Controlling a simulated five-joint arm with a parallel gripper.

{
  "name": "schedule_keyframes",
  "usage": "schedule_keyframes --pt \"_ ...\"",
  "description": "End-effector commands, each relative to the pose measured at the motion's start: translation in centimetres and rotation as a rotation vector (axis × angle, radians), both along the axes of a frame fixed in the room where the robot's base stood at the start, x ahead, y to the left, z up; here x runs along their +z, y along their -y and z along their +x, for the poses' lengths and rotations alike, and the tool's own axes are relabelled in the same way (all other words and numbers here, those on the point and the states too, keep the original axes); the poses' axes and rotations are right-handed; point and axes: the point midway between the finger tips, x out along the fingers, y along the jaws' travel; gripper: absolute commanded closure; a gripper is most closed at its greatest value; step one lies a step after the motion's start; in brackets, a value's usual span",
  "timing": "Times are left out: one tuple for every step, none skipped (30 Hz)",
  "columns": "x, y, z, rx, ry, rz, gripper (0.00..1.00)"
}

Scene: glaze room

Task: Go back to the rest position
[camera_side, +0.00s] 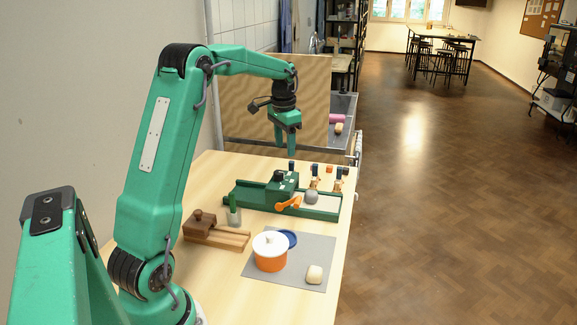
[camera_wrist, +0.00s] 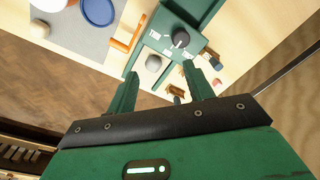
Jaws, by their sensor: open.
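My gripper (camera_side: 287,148) hangs fingers down from my green arm, above the far end of the table. In the wrist view its two green fingers (camera_wrist: 160,92) stand apart with nothing between them, so it is open and empty. It is above and behind a green tray-like fixture (camera_side: 323,214) that carries a green block with a dark knob (camera_wrist: 181,38). A grey ball (camera_side: 312,197) rests at the fixture, and it also shows in the wrist view (camera_wrist: 154,62). An orange handle (camera_side: 288,203) sits at its front.
A grey mat (camera_side: 259,273) holds an orange pot with white lid (camera_side: 270,256), a blue dish (camera_side: 287,238) and a cream lump (camera_side: 314,274). A wooden piece (camera_side: 217,235) lies left. Several small dark-topped items (camera_side: 339,178) stand behind the fixture.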

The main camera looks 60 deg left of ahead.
Motion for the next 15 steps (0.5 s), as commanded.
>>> schedule_keyframes --pt "0.9 1.3 -0.2 -0.004 0.013 0.007 0.48" --pt "1.4 2.0 -0.3 -0.004 0.02 0.01 0.48" --pt "1.9 2.9 -0.5 -0.005 0.03 0.015 0.48" --pt "2.4 3.7 -0.7 -0.004 0.039 0.019 0.48" --pt "2.7 4.3 -1.0 -0.004 0.046 0.022 0.48" --pt "3.3 5.3 -1.2 -0.004 0.056 0.025 0.48" --pt "3.6 6.0 -1.5 -0.005 0.064 0.028 0.48" --pt "4.0 6.7 -1.8 -0.005 0.072 0.031 0.48" --pt "4.4 7.6 -2.1 -0.005 0.083 0.034 0.48" --pt "4.7 8.3 -2.4 -0.004 0.091 0.036 0.48" --pt "5.0 9.0 -2.7 -0.005 0.098 0.038 0.48" --pt "5.4 9.9 -3.1 -0.004 0.109 0.04 0.48" --pt "5.7 10.5 -3.5 -0.004 0.118 0.042 0.48" --pt "5.9 11.2 -3.8 -0.006 0.127 0.044 0.48" --pt "6.2 12.0 -4.3 -0.005 0.137 0.045 0.48"
